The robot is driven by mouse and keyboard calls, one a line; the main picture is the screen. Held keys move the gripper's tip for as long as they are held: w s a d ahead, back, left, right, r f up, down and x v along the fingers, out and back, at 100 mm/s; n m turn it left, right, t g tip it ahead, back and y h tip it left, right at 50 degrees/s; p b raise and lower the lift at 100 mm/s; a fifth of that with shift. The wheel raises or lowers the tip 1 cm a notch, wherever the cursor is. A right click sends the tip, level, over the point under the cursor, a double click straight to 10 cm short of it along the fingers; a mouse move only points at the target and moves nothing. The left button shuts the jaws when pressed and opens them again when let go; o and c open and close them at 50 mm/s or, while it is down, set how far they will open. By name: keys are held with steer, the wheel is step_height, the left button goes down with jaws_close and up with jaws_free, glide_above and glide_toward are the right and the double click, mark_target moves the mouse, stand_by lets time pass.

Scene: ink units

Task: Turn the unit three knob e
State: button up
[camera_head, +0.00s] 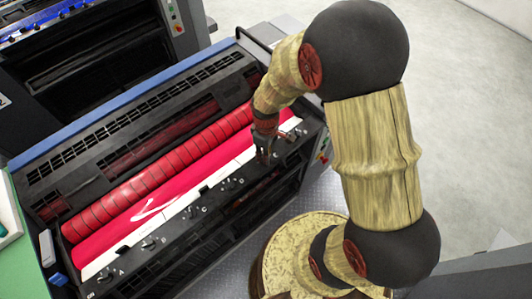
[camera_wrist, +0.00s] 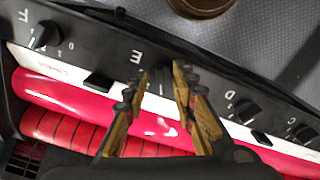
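The knob e (camera_wrist: 161,80) is a dark knob on the black control strip, right beside the white letter E in the wrist view. My gripper (camera_wrist: 160,75) has its two wood-coloured fingers apart, one on each side of this knob. A narrow gap seems to show between the fingers and the knob; contact is not clear. In the head view my gripper (camera_head: 264,157) points down at the right part of the unit's strip and hides the knob.
Neighbouring knobs F (camera_wrist: 45,36), D (camera_wrist: 247,109) and C (camera_wrist: 303,133) sit along the same strip. A red segmented roller (camera_head: 160,165) and a glossy pink ink surface (camera_head: 170,195) run beside it. Grey floor (camera_head: 460,130) is free at the right.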

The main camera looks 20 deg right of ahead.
step_height(320, 180, up, 12)
stand_by(0.6)
stand_by(0.5)
steer(key=s+r+m+t+b, duration=0.2)
steer(key=s+r+m+b, duration=0.2)
steer(key=s+b, duration=0.2)
steer(key=s+r+m+t+b, duration=0.3)
steer(key=s+m+b, duration=0.1)
steer(key=s+b, duration=0.2)
steer(key=shift+s+r+m+t+b, duration=0.3)
steer(key=shift+s+r+b, duration=0.1)
steer(key=shift+s, duration=0.45)
steer(key=shift+a, duration=0.15)
